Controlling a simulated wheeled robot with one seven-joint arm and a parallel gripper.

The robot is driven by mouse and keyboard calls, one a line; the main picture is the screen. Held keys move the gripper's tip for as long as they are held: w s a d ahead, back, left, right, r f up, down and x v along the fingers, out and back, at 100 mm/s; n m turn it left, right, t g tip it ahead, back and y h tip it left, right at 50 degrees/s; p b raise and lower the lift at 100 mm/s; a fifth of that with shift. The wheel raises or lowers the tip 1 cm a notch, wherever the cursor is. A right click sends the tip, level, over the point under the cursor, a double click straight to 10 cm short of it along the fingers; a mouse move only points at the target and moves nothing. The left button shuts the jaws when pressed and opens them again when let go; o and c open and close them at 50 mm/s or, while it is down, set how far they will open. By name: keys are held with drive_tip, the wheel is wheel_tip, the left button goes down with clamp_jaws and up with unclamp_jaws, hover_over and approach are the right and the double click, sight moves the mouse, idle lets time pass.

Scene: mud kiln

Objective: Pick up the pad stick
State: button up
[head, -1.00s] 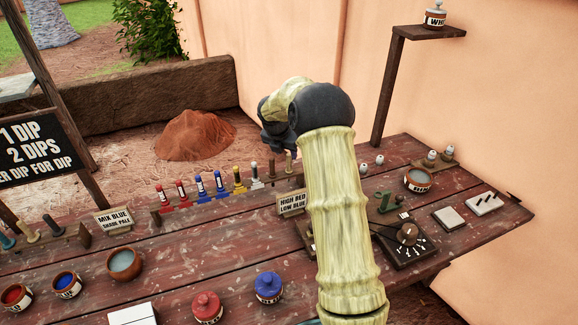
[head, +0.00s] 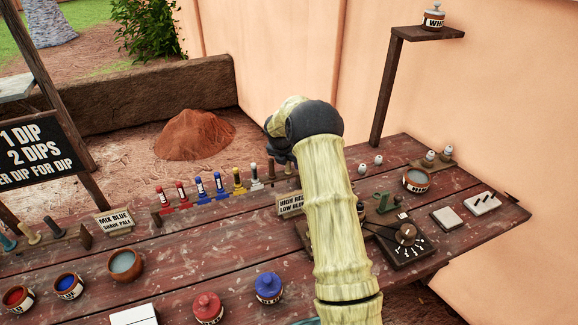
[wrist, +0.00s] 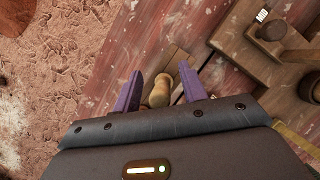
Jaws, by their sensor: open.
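A stick with a rounded tan end (wrist: 160,92) shows in the wrist view between my two purple fingers, pointing up towards the camera. It looks like the pad stick at the right end of the rack. My gripper (wrist: 160,70) is open around it, with a gap visible beside each finger; I see no clear contact. In the head view my arm hides the fingers and this stick. A darker brown stick (head: 271,170) stands in the rack just left of my arm.
The rack (head: 165,216) also holds several colour-topped sticks. A "HIGH RED LOW BLUE" sign (head: 290,204) stands close in front of my arm. Pots (head: 207,307) stand in front.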

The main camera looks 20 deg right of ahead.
idle(0.5)
clamp_jaws()
wheel_tip(320, 180, up, 10)
drive_tip(key=shift+r+b, duration=0.1)
drive_tip(key=shift+b, duration=0.25)
idle(0.4)
drive_tip(key=shift+p, duration=0.5)
